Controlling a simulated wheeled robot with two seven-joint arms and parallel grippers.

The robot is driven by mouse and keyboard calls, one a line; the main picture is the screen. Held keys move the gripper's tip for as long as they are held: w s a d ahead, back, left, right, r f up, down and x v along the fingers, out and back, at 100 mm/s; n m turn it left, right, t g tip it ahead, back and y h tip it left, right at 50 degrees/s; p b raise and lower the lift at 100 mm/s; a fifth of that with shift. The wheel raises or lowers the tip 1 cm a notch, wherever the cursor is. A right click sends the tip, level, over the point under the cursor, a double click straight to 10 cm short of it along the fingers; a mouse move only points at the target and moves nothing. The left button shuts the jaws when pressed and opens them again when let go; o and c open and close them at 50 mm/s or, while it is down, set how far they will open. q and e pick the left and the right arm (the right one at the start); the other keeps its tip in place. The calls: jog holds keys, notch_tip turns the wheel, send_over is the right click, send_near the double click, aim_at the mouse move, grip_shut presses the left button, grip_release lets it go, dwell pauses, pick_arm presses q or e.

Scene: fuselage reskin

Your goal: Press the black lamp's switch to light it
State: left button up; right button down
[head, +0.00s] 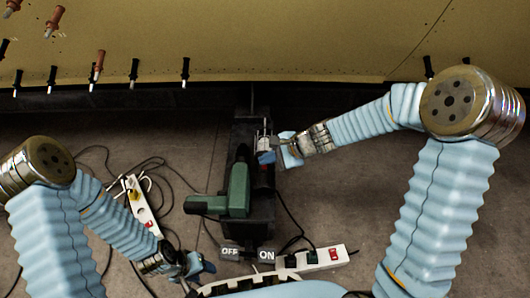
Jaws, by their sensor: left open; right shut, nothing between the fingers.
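I cannot clearly make out the black lamp or its lit state. A dark upright object (263,178) with a small red patch stands beside the green tool, just below my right gripper, and may be the lamp. My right gripper (265,150) is shut and empty over the dark stand, at or very near the top of that object; contact cannot be told. My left gripper (197,272) is open and empty, low in the head view, left of the OFF label (230,252). An ON label (266,255) is beside it. The switch itself is hidden or too small to tell.
A green tool (236,192) lies on the dark stand (262,222). White power strips with red switches lie at the left (142,208) and lower right (325,257). Loose black cables cross the floor. A yellowish fuselage panel (280,40) with several fasteners spans the back.

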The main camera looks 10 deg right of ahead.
aim_at(267, 169)
dwell(0.4)
jog(key=shift+f+b, duration=0.45)
jog(key=shift+b, duration=0.05)
jog(key=shift+r, duration=0.15)
jog(key=shift+r+p, duration=0.35)
jog(key=shift+r, duration=0.1)
notch_tip(267, 169, up, 6)
jog(key=p, duration=0.5)
